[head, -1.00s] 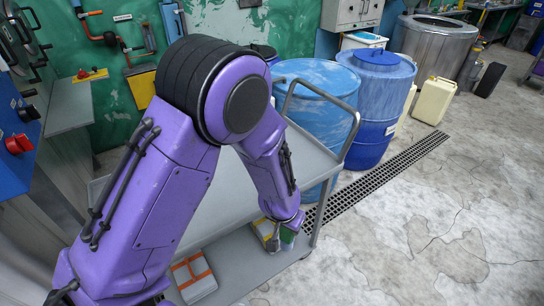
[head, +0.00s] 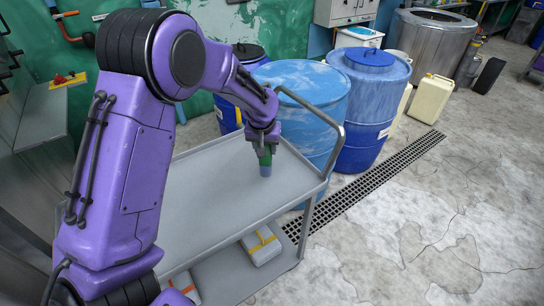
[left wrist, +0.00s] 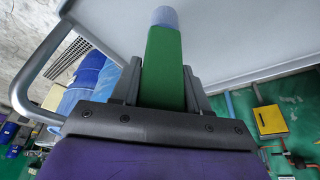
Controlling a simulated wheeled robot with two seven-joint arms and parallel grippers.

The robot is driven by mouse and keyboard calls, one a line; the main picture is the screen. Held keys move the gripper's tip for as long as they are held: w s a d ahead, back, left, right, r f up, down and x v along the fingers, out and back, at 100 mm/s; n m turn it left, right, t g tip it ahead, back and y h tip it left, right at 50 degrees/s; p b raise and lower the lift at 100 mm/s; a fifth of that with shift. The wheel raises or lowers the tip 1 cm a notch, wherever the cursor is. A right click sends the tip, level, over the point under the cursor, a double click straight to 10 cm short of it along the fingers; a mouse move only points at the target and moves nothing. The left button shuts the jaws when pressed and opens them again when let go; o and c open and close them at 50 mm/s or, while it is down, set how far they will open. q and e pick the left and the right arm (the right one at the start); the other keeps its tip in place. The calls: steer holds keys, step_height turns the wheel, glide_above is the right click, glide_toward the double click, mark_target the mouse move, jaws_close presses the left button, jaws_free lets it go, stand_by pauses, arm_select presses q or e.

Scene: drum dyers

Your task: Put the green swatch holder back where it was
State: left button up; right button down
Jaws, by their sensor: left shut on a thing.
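My left gripper (head: 264,137) is shut on the green swatch holder (head: 265,156), over the upper shelf of the grey cart (head: 215,195). The holder hangs upright below the jaws, with a pale blue lower end. I cannot tell whether that end touches the shelf. In the left wrist view the green holder (left wrist: 163,65) sits between the two fingers, its pale blue end pointing away over the grey shelf (left wrist: 235,30). My right gripper is not in view.
The upper shelf is bare around the holder. The lower shelf holds a white package with a yellow strap (head: 263,244) and another with an orange strap (head: 182,287). Blue drums (head: 305,105) stand behind the cart's handle rail (head: 333,150).

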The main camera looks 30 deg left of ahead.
arm_select(q)
steer(key=w+d+p+x, duration=0.1)
steer(key=p+x, duration=0.1)
steer(key=x, duration=0.6)
steer(key=shift+w+a+f, duration=0.25)
steer(key=shift+w+a, duration=0.05)
steer(key=shift+f, duration=0.1)
steer(key=o, duration=1.3)
steer(key=b+v, duration=0.1)
steer(key=v, duration=1.1)
steer(key=shift+b, duration=0.3)
